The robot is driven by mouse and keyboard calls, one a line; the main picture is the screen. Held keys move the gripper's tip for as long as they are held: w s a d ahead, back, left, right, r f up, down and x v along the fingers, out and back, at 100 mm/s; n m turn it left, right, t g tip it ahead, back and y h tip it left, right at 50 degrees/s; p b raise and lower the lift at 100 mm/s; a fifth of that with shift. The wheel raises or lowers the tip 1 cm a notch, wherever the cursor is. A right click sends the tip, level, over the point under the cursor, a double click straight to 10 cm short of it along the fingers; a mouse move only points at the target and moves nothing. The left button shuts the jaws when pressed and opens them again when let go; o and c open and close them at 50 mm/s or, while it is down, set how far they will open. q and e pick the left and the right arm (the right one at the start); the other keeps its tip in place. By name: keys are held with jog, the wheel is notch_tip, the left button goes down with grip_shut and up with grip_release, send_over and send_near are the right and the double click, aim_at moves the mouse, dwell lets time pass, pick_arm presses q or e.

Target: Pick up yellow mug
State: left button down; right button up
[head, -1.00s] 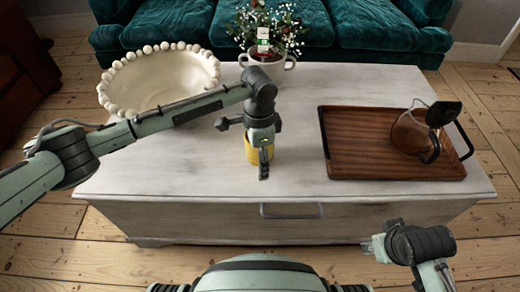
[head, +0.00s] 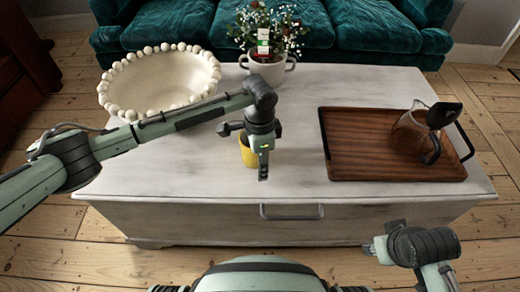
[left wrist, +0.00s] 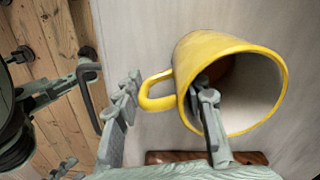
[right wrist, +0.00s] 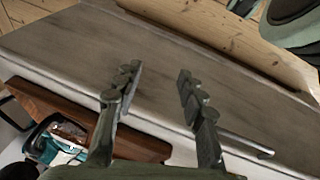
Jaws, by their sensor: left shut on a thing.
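The yellow mug (head: 247,154) is over the middle of the white chest top, partly hidden behind my left gripper (head: 263,165). In the left wrist view the mug (left wrist: 205,48) shows its open rim and its handle. My left gripper (left wrist: 165,115) has one finger inside the mug and the other outside near the handle, shut on its wall. I cannot tell whether the base is clear of the chest top. My right gripper (right wrist: 158,75) is open and empty near the chest's front edge; in the head view it shows low at the right (head: 376,247).
The white chest (head: 300,185) bears a beaded bowl (head: 160,85), a potted plant (head: 265,66) and a wooden tray (head: 360,165) with a glass jug (head: 408,135). A teal sofa (head: 270,30) stands behind. The chest top between mug and tray is clear.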

pick_arm(q)
jog(key=shift+a, duration=0.1)
dwell(0.3)
jog(key=shift+r, duration=0.85)
jog(key=r, duration=0.2)
jog(key=shift+s+d+r+p, duration=0.2)
jog(key=shift+d+r+p, duration=0.05)
jog(key=shift+r+p, duration=0.05)
jog(key=s+d+r+p, duration=0.1)
jog(key=s+d+r, duration=0.5)
jog(key=s, duration=0.3)
jog(key=shift+r, duration=0.25)
pick_arm(e)
jog(key=x, duration=0.4)
jog(key=shift+a+f, duration=0.2)
jog(key=shift+a, duration=0.15)
pick_arm(q)
jog(key=shift+s, duration=0.15)
pick_arm(e)
jog(key=shift+s+f, duration=0.1)
jog(key=shift+s, duration=0.05)
dwell(1.2)
